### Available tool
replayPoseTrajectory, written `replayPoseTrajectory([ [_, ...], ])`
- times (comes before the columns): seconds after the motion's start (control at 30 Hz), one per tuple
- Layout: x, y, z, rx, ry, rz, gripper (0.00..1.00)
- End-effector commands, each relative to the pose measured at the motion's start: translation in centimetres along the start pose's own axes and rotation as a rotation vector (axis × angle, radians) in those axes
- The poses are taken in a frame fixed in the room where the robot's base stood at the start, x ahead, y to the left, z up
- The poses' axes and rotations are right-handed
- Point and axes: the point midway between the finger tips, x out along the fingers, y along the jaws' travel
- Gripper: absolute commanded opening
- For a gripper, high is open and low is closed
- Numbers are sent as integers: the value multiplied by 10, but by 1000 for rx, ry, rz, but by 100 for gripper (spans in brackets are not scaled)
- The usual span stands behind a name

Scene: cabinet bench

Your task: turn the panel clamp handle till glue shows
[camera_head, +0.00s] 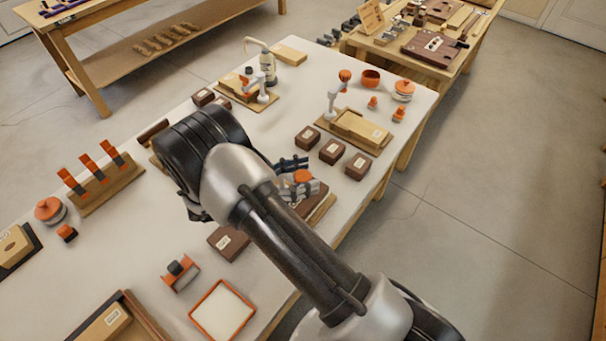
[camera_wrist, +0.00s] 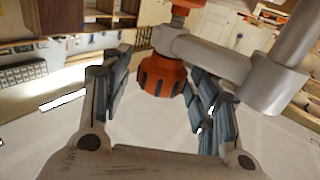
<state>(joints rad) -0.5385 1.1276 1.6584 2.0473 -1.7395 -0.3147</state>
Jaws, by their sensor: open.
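The clamp handle is an orange knob with dark slots. It shows in the wrist view (camera_wrist: 163,78) between my fingers, with free space visible on both sides. It is joined to a grey clamp arm (camera_wrist: 225,62) that runs off to the right. In the head view only the knob's orange top (camera_head: 303,176) shows. My gripper (camera_head: 292,172) is open around it, and it also shows in the wrist view (camera_wrist: 161,85). A wooden panel edge (camera_head: 321,211) shows under the gripper. My arm hides most of the clamp and panel; no glue can be made out.
Several dark blocks (camera_head: 333,151) stand right of the gripper. Another clamp on a wooden board (camera_head: 361,124) stands beyond them. A brown block (camera_head: 227,241) and an orange-rimmed tray (camera_head: 222,311) lie nearer.

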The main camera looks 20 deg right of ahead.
Motion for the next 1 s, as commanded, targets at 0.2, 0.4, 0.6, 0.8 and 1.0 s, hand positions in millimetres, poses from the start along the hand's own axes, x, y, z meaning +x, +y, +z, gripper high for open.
replayPoseTrajectory([
  [0.2, -12, -1, 0, 1, -1, -2, 55],
  [0.4, -52, -1, 1, 2, 0, -5, 55],
  [0.6, -93, 0, 1, 2, -1, -3, 55],
  [0.8, -116, 0, 1, 0, -1, 0, 55],
  [1.0, -121, 0, 0, -1, 0, 0, 55],
])
